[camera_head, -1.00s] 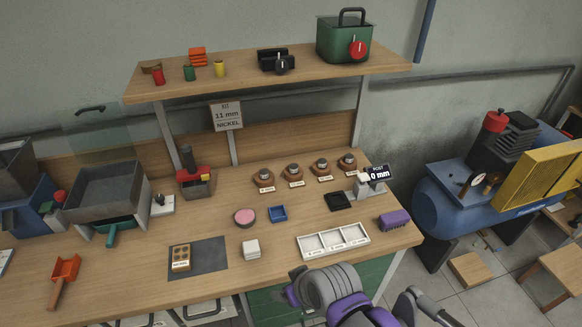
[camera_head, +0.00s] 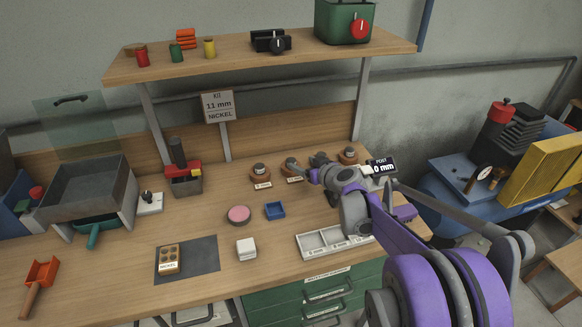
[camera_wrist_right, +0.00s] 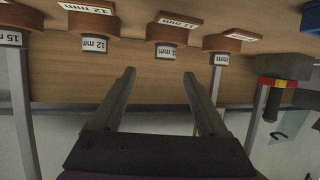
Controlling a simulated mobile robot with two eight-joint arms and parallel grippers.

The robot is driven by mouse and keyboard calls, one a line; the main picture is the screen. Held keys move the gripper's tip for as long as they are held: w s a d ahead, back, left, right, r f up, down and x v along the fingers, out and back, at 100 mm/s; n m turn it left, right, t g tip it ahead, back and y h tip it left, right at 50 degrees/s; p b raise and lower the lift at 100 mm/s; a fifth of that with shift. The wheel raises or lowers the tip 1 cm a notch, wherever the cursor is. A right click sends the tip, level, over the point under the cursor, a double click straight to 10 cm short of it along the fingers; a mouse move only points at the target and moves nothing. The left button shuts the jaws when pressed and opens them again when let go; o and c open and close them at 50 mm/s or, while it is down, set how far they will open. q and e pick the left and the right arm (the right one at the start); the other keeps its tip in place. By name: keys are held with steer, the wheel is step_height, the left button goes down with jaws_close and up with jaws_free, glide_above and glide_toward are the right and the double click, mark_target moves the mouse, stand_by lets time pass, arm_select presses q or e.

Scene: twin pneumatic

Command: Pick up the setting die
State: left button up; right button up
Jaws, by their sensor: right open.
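Setting dies stand on round wooden bases in a row at the back of the bench. The die marked 11 mm (camera_wrist_right: 166,50) shows in the right wrist view, just beyond the space between my right fingertips. In the head view it seems to be the second from the left (camera_head: 292,163). The die marked 12 mm (camera_wrist_right: 95,45) is beside it. My right gripper (camera_wrist_right: 159,73) is open and empty, apart from the dies. In the head view my right gripper (camera_head: 314,170) hides the third die. My left gripper is out of view.
A sign (camera_head: 218,106) reads 11 mm nickel. A shelf (camera_head: 250,67) spans above.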

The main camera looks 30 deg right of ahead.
mark_target(292, 161)
steer(key=shift+a+f+x, duration=0.1)
steer(key=shift+a+x, duration=0.1)
steer(key=shift+x, duration=1.4)
steer(key=shift+a+f+x, duration=0.1)
steer(key=shift+a+x, duration=0.1)
steer(key=shift+x, duration=1.35)
steer(key=shift+s, duration=0.1)
jaws_close()
